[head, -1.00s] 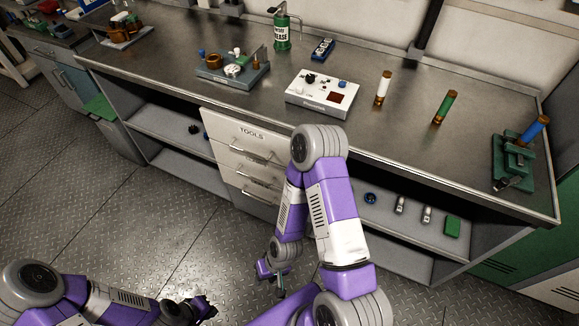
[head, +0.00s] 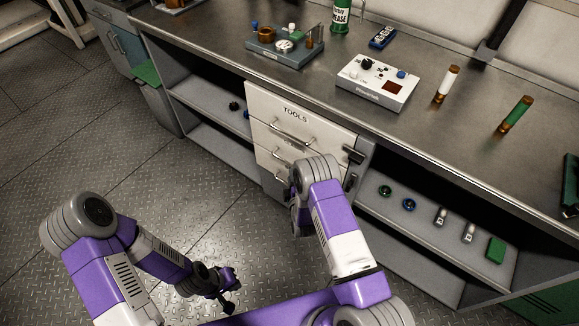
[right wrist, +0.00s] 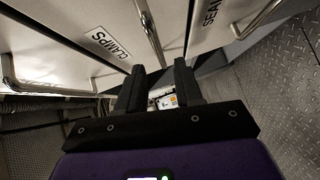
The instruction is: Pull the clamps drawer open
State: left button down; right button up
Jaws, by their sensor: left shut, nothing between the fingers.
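The white drawer stack has a top drawer marked TOOLS (head: 295,114). The clamps drawer (right wrist: 80,30) is below it, its CLAMPS label readable in the right wrist view; my right arm covers much of it in the head view. Its bar handle (right wrist: 147,30) points down between the fingertips of my right gripper (right wrist: 160,66), which is open. I cannot tell whether the fingers touch the handle. In the head view this gripper's dark fingers (head: 352,168) show at the stack's right edge. My left gripper (head: 229,292) is shut and empty, low over the floor.
The seals drawer (right wrist: 210,20) with its own handle lies beside the clamps drawer in the right wrist view. Open shelves flank the stack; the right shelf (head: 420,225) holds several small parts. A control box (head: 377,82) stands on the bench. The floor at left is clear.

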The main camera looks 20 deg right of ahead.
aim_at(289, 163)
jog(key=w, duration=0.2)
jog(key=w+b, duration=0.1)
jog(key=w, duration=0.2)
jog(key=w+f+b, duration=0.1)
jog(key=w, duration=0.1)
jog(key=shift+w+d, duration=0.15)
jog(key=shift+d, duration=0.25)
jog(key=shift+r, duration=0.1)
grip_shut()
